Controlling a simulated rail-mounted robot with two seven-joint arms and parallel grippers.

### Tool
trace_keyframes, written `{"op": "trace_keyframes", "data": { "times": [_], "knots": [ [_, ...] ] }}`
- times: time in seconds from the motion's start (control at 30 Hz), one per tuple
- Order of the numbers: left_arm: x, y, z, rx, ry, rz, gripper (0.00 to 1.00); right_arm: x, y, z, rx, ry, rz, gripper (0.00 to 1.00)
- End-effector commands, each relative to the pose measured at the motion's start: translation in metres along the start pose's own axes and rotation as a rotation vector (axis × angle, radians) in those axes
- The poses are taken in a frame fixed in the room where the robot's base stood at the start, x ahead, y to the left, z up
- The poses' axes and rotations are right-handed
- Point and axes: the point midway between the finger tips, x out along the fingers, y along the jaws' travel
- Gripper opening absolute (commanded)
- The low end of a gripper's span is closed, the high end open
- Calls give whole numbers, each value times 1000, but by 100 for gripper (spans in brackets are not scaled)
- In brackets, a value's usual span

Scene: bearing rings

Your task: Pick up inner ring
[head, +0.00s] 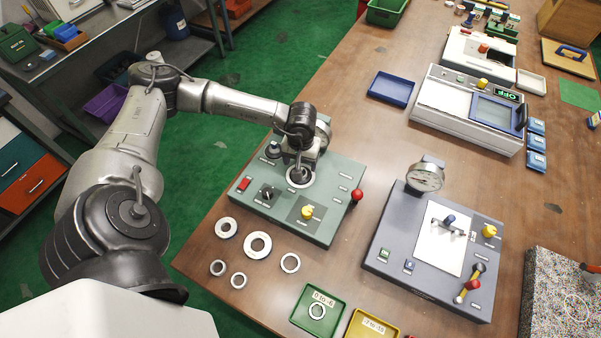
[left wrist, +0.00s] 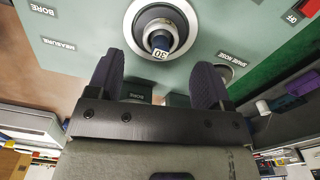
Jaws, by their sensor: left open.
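A pale ring (head: 291,184) sits flat around the dark post on the green-grey gauge unit (head: 325,205). In the left wrist view the ring (left wrist: 130,25) encircles a post with a "30" tag (left wrist: 159,54). My left gripper (head: 300,158) is above this unit near the post, partly hidden by its own wrist. In the left wrist view its two dark fingers (left wrist: 157,78) are spread apart with nothing between them, the ring ahead of the tips. I cannot tell how high the tips are. Loose rings, large (head: 247,246) and small (head: 238,281), lie on the table. My right gripper is not seen.
A green tray (head: 336,325) holds one ring, with a yellow tray (head: 366,335) beside it. A red-knobbed lever (head: 357,195) sticks out of the gauge unit. A grey dial-gauge unit (head: 400,250) stands to the right. Bare table (head: 350,130) lies behind the gauge unit.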

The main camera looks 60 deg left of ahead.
Motion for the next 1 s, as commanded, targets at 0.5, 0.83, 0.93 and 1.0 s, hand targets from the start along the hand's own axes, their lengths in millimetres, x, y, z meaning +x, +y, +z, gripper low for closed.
{"op": "trace_keyframes", "data": {
  "times": [0.5, 0.83, 0.93, 1.0],
  "knots": [
    [46, 0, 4, 0, -1, 1, 73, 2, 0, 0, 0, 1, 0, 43],
    [45, 0, 4, -1, -1, 1, 50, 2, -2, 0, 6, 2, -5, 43],
    [45, 0, 4, -1, -1, 1, 41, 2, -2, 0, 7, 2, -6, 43],
    [45, 0, 4, -1, -1, 0, 34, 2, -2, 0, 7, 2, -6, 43]
  ]
}}
